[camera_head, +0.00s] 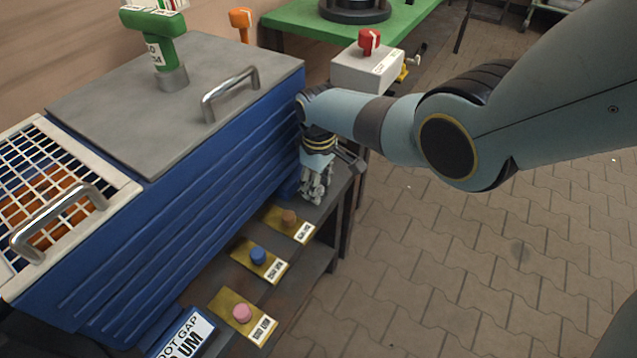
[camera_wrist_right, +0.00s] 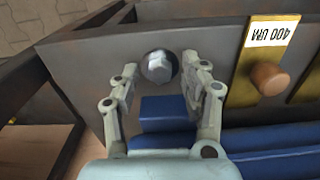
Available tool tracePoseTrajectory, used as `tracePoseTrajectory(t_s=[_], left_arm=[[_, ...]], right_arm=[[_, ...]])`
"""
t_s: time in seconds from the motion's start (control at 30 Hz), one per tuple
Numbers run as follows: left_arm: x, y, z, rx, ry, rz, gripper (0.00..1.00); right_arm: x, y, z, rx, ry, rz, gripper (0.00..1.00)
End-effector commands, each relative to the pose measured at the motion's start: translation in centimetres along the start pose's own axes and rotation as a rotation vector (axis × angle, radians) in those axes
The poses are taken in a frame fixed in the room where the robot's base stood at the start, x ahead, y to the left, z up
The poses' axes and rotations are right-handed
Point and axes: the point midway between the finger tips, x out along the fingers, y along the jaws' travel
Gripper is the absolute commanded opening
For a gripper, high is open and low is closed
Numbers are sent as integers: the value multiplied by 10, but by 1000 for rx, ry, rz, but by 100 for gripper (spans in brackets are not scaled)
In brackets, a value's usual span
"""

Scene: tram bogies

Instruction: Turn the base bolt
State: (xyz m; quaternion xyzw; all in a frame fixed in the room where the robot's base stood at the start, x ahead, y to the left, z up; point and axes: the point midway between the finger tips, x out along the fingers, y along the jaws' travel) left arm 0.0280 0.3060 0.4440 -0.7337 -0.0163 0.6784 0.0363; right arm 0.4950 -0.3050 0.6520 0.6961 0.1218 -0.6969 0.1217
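The base bolt (camera_wrist_right: 158,66) has a silver hex head on a round dark washer, set in the dark grey ledge in the right wrist view. My right gripper (camera_wrist_right: 161,72) is open, with one finger on each side of the bolt and a gap to it. I cannot tell how far its tips are from the ledge in depth. In the head view my right gripper (camera_head: 316,187) points down at the ledge beside the blue ribbed housing (camera_head: 200,165), and it hides the bolt there. My left gripper is not in view.
Brass plates with an orange-brown knob (camera_head: 289,217), a blue knob (camera_head: 258,255) and a pink knob (camera_head: 241,313) line the ledge. A metal handle (camera_head: 230,93) tops the housing. A white box with a red knob (camera_head: 369,42) stands behind. Paved floor (camera_head: 480,260) is clear at right.

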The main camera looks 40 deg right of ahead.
Motion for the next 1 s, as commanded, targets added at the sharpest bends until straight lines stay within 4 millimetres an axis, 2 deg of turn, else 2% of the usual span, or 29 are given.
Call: tracePoseTrajectory(t_s=[0.23,0.37,0.47,0.8,1.0], left_arm=[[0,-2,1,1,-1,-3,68],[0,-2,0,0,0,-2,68],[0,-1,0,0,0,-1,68],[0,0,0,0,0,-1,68],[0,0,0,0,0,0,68]], right_arm=[[-4,1,-1,0,2,1,45],[-16,1,-1,0,4,1,45],[-31,0,0,-1,4,2,45],[-100,1,0,0,3,2,45],[-118,0,0,0,1,1,45]])
